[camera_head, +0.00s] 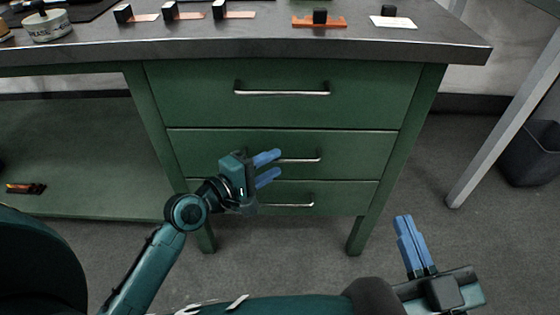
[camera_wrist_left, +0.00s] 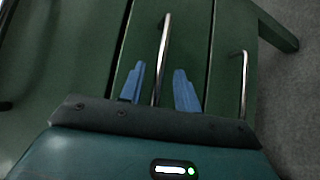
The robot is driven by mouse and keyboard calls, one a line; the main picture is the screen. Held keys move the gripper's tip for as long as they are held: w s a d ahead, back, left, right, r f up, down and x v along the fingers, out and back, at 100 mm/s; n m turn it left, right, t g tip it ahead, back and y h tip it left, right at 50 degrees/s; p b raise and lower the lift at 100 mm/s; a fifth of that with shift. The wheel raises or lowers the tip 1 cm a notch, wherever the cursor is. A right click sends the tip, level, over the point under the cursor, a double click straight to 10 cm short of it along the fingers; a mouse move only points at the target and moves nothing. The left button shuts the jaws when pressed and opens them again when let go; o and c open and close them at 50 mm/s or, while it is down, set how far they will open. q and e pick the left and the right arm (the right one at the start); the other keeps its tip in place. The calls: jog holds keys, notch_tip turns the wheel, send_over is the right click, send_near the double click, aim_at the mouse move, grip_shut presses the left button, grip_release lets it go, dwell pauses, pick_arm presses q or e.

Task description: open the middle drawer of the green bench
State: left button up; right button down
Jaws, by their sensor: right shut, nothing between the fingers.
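The green bench has three stacked drawers under a grey top. The middle drawer (camera_head: 360,152) is closed, flush with the others, and has a silver bar handle (camera_head: 305,160). My left gripper (camera_head: 268,168) is in front of the middle drawer at the left end of its handle, with its blue fingers apart. In the left wrist view the open fingers (camera_wrist_left: 158,88) lie on either side of the middle handle (camera_wrist_left: 163,50); I cannot tell whether they touch it. My right gripper (camera_head: 414,243) is shut and empty, low at the right, away from the bench.
The top drawer (camera_head: 280,112) and bottom drawer (camera_head: 335,195) are closed. The bottom handle (camera_head: 290,205) is partly hidden by my left gripper. Small black blocks, an orange piece (camera_head: 319,22) and a round tin (camera_head: 47,26) sit on the benchtop. A dark bin (camera_head: 530,153) stands at right.

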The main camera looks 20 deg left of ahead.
aim_at(280, 159)
pick_arm(q)
jog(key=shift+b+x, duration=0.3)
jog(key=shift+x, duration=1.3)
grip_shut()
